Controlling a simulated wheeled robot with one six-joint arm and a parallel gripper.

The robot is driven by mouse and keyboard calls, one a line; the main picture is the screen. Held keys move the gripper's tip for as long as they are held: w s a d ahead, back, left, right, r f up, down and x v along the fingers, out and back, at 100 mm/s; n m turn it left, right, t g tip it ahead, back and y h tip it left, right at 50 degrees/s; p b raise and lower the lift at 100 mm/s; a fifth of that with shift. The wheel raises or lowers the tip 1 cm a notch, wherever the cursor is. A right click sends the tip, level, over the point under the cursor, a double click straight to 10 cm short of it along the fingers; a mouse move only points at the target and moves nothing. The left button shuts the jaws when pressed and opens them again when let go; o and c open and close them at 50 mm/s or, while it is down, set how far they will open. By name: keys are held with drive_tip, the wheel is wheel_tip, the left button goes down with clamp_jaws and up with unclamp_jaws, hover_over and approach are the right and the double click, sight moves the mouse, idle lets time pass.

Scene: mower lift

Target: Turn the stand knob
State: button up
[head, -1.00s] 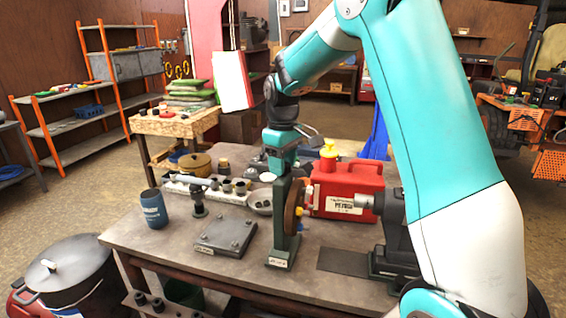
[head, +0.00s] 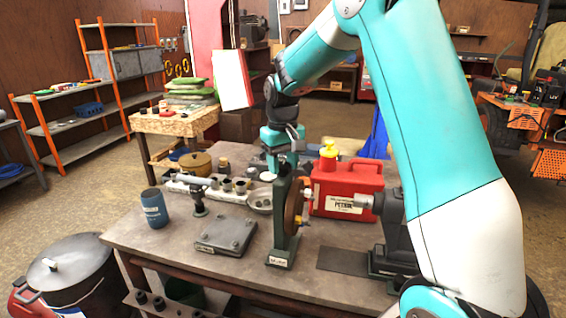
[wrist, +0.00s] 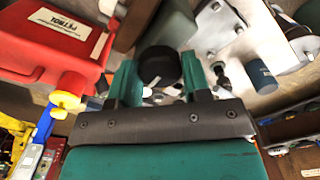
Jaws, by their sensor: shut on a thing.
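The stand (head: 283,225) is a dark green upright on the bench with a brown wheel (head: 294,200) on its right side. A round black knob (wrist: 159,67) shows in the wrist view between the two teal fingers of my gripper (wrist: 160,75). The fingers are closed on the knob from both sides. In the head view my gripper (head: 280,166) points down at the stand's top, and the knob is hidden there.
A red petrol can (head: 347,188) with a yellow cap stands close to the right of the stand. A bolted plate (head: 225,235), a blue cup (head: 154,208) and a tray of sockets (head: 207,188) are to the left. A dark machine (head: 396,235) stands at the right.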

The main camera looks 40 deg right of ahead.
sight(283, 164)
drive_tip(key=shift+r, duration=0.1)
drive_tip(key=o, duration=0.9)
wheel_tip(283, 164, up, 17)
drive_tip(key=b, duration=0.2)
drive_tip(key=shift+r+b, duration=0.2)
drive_tip(key=shift+b, duration=0.1)
